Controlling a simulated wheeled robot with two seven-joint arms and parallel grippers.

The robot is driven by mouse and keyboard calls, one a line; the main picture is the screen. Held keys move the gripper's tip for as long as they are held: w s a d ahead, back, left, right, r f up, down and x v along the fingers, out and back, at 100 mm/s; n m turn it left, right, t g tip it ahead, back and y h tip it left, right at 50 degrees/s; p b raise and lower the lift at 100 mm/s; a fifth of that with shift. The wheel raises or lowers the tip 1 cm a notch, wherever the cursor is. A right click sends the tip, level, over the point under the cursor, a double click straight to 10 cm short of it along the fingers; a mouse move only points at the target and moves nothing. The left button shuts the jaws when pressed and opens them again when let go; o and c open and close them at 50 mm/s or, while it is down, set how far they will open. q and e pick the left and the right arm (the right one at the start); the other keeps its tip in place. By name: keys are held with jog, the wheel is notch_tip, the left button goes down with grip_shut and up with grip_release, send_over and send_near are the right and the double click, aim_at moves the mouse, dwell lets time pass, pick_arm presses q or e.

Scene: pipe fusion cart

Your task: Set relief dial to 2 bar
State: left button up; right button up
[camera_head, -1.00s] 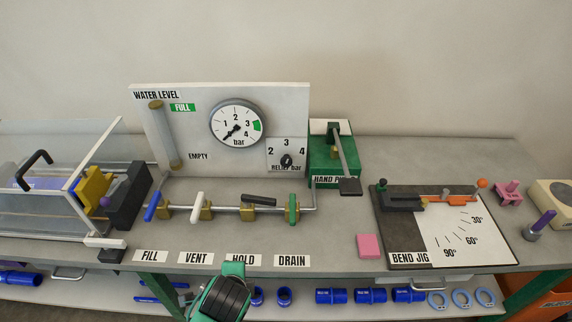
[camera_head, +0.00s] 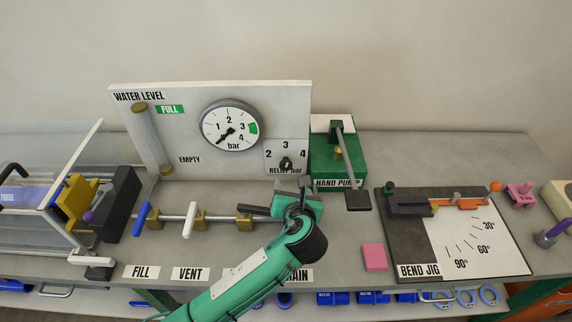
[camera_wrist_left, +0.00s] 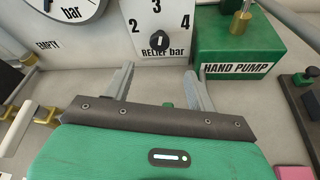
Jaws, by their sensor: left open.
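The relief dial (camera_head: 286,163) is a small black knob on the white panel, with 2, 3 and 4 printed around it. It shows larger in the left wrist view (camera_wrist_left: 158,41); I cannot read its setting for certain. My left gripper (camera_head: 294,184) is in front of and below the dial. In the left wrist view its two grey fingers (camera_wrist_left: 160,76) are spread apart and empty, with the dial beyond and between them, not touched. The gripper and forearm hide part of the valve row. My right gripper is not in view.
The pressure gauge (camera_head: 231,127) is left of the dial. The green hand pump (camera_head: 330,172) stands close on the right, its lever reaching forward. Valve handles on the pipe (camera_head: 171,214) lie below the panel. A pink block (camera_head: 374,257) and the bend jig (camera_head: 410,240) are further right.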

aim_at(286, 166)
pick_arm(q)
jog(key=p+x, duration=0.2)
jog(key=x, duration=0.9)
jog(key=shift+w+a, duration=0.1)
jog(key=shift+a, duration=0.05)
jog(key=shift+w+f, duration=0.3)
jog(key=shift+w, duration=0.35)
jog(key=c, duration=1)
